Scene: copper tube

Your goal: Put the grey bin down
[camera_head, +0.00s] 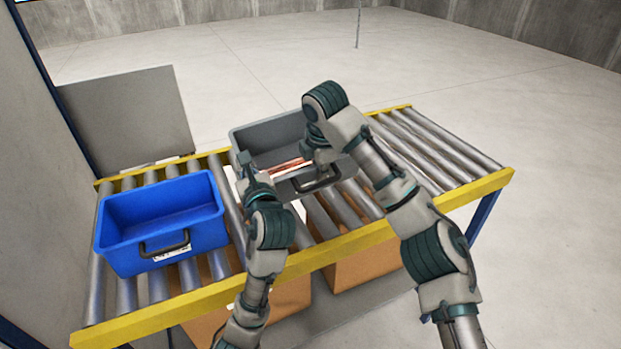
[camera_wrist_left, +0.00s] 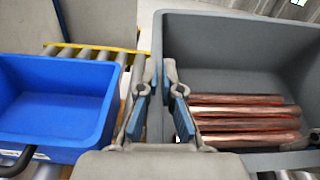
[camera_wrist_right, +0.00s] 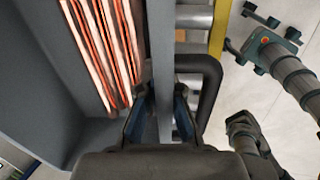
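The grey bin (camera_head: 267,136) is over the roller conveyor, right of the blue bin, with copper tubes (camera_head: 290,165) lying inside. I cannot tell whether its bottom touches the rollers. My left gripper (camera_head: 248,172) is at its left wall; in the left wrist view the fingers (camera_wrist_left: 160,85) close in on both sides of that wall. My right gripper (camera_head: 312,165) is at the handle-side wall; in the right wrist view its fingers (camera_wrist_right: 163,105) pinch that wall beside the black handle (camera_wrist_right: 208,85). My right arm hides part of the bin.
The blue bin (camera_head: 160,208), empty, stands on the left rollers. The conveyor's yellow rail (camera_head: 350,243) runs along the front. Rollers (camera_head: 430,150) to the right are clear. Cardboard boxes (camera_head: 355,262) sit below. A grey panel (camera_head: 130,115) stands behind the left end.

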